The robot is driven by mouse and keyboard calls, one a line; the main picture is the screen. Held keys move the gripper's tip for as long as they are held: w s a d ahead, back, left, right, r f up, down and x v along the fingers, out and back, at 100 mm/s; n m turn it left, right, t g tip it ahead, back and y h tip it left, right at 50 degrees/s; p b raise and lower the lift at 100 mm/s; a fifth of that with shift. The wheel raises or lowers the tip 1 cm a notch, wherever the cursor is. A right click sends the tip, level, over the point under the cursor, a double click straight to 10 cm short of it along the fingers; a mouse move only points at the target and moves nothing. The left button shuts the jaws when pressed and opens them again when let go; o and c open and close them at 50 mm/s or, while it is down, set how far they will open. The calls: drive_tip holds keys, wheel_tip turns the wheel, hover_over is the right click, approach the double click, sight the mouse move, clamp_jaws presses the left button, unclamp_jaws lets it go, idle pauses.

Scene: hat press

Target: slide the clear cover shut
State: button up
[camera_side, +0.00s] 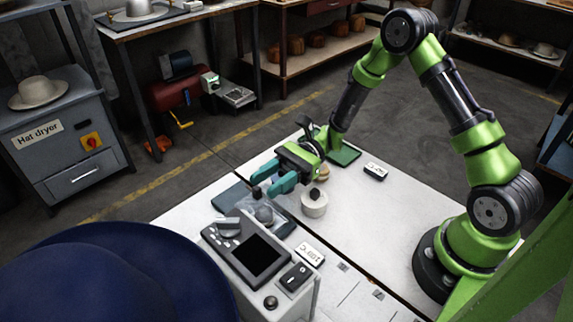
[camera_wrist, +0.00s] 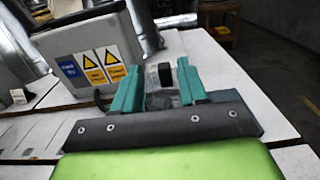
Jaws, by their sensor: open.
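The clear cover (camera_side: 283,221) is a see-through panel over the dark plate beside the control box; its edges are hard to make out. A grey rounded part (camera_side: 264,213) shows at it. A small black knob (camera_side: 257,193) stands by the cover, close to my fingertips. My gripper (camera_side: 264,181) is open, with teal fingers pointing left and slightly down. In the wrist view, my gripper (camera_wrist: 160,76) has a black knob (camera_wrist: 165,74) showing between its fingers, with a gap on each side. I cannot tell whether a finger touches it.
The control box (camera_side: 245,250) with a dark screen stands in front of the cover; its warning labels (camera_wrist: 100,68) show in the wrist view. A white round piece with a black top (camera_side: 314,203) stands right of the cover.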

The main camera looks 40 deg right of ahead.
drive_tip(key=d, duration=1.3)
drive_tip(key=shift+d, duration=0.3)
drive_tip(key=s+f+h, duration=0.1)
drive_tip(key=s+f+n+g+h, duration=0.1)
drive_tip(key=s, duration=0.1)
drive_tip(key=shift+s+a+f+g, duration=0.1)
drive_tip(key=shift+f+g, duration=0.2)
drive_tip(key=shift+f, duration=0.05)
drive_tip(key=s+r+n+t+h, duration=0.4)
drive_tip(key=s+r+n+h, duration=0.1)
drive_tip(key=r, duration=0.4)
drive_tip(key=s+a+r+n+t+h, duration=0.1)
drive_tip(key=s+r+n+t+h, duration=0.3)
drive_tip(key=r+n+h, duration=0.4)
wheel_tip(320, 180, up, 2)
drive_tip(key=shift+s+a+r+t+h, duration=0.1)
drive_tip(key=shift+s+a+t+h, duration=0.15)
drive_tip(key=shift+s+t+h, duration=0.25)
